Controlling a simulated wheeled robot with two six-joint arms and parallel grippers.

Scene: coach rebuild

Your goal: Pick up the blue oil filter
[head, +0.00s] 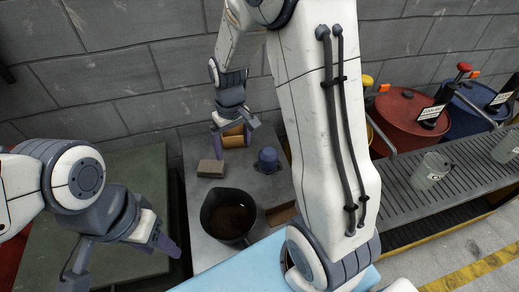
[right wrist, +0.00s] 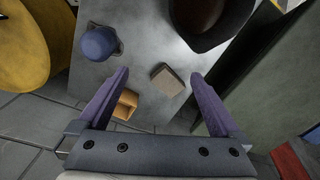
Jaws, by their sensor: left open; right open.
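The blue oil filter (head: 268,160) stands on a grey metal table, right of my right gripper (head: 236,134) in the head view. In the right wrist view the blue filter (right wrist: 98,43) is at upper left, outside the left finger. My right gripper (right wrist: 160,100) is open, with nothing held between its fingers. My left gripper (head: 160,240) is open and empty, left of the table over a green surface.
The table (head: 195,262) also bears a tan block (head: 211,169), an orange-brown object (head: 233,140) by my right gripper, and a dark pot (head: 229,218) of brown liquid. A red drum (head: 405,115) and a slatted rack (head: 430,192) stand right. A grey wall closes the back.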

